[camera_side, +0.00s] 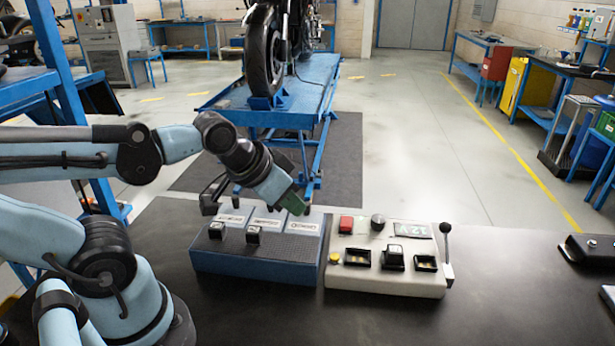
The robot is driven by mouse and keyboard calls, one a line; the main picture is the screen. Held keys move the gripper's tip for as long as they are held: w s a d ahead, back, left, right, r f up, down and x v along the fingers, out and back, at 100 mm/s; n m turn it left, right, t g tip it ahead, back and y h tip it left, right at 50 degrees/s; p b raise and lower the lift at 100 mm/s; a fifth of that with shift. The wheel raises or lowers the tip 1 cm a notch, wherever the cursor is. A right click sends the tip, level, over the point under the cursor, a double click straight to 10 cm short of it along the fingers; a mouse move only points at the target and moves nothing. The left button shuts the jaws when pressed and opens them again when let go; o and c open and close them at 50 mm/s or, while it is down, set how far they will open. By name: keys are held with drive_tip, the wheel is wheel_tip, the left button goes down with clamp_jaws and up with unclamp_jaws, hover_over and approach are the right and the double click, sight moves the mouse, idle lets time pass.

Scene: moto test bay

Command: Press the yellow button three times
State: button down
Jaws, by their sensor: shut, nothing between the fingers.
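The yellow button (335,257) is small and round. It sits at the front left corner of the off-white control box (385,285) on the dark bench. My gripper (297,207) is up and to the left of it, over the back right part of the blue box (255,265). It points down and to the right, is shut, and shows nothing held. It is apart from the yellow button. Its fingertips are small and dark here, and I cannot tell whether they touch the blue box. Nothing covers the yellow button.
The off-white box also carries a red button (346,224), a black knob (378,221), a 12V display (409,230), several black switches and a side lever (447,240). A black box (590,250) sits far right. The bench between is clear.

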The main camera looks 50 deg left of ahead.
idle(0.8)
drive_tip(key=r+m+t+h, duration=0.1)
drive_tip(key=r+m+t, duration=0.1)
drive_tip(key=m, duration=0.9)
hover_over(331, 262)
drive_tip(key=shift+f, duration=0.1)
drive_tip(key=shift+f, duration=0.1)
drive_tip(key=shift+f, duration=4.3)
drive_tip(key=shift+f, duration=0.2)
drive_tip(key=shift+f, duration=0.25)
